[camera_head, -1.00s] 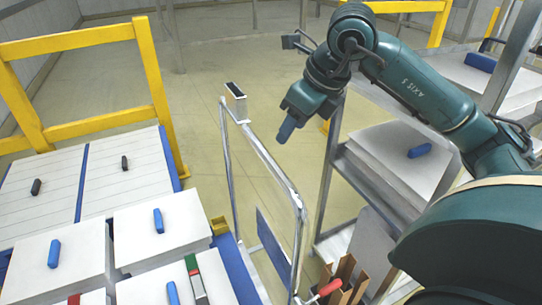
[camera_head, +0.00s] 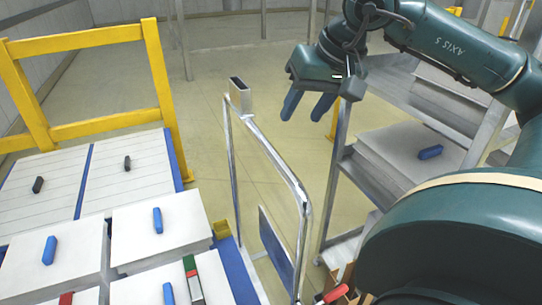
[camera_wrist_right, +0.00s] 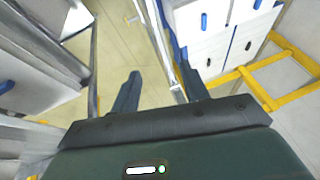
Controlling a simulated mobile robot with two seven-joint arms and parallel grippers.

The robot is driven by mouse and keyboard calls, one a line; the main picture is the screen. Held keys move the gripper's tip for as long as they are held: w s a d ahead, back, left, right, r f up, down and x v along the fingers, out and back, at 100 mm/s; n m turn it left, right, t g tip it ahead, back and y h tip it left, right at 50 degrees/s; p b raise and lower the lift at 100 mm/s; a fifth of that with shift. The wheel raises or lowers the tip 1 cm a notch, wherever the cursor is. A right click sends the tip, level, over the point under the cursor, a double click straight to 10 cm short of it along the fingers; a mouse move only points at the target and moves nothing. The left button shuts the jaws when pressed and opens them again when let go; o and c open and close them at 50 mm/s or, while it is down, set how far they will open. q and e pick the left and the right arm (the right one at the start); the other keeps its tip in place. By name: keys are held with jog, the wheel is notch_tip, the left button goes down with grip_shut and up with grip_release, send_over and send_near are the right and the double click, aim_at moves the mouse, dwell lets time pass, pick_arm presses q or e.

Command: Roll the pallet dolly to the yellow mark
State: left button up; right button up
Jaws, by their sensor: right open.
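The dolly's chrome push handle (camera_head: 300,190) stands upright as a tall loop in the middle of the head view, with a blue panel (camera_head: 277,248) low in it. A blue deck (camera_head: 238,270) shows at its left, beside white boxes. My right gripper (camera_head: 306,106) is open and empty, above and to the right of the handle's upper bar, apart from it in the picture. In the right wrist view, its blue fingers (camera_wrist_right: 160,88) are spread, with a chrome bar (camera_wrist_right: 158,38) seen between them. I cannot make out a yellow floor mark. My left gripper is out of view.
White boxes (camera_head: 160,230) with blue grips fill the lower left. A yellow rail (camera_head: 90,129) stands behind them. A grey shelf rack (camera_head: 345,180) with white stacks stands close on the right. The floor (camera_head: 220,75) beyond the handle is clear.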

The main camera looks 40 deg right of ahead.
aim_at(277, 155)
jog(key=shift+n, duration=0.3)
jog(key=p+x, duration=0.1)
jog(key=x, duration=1.2)
grip_shut()
jog(key=shift+a, duration=0.1)
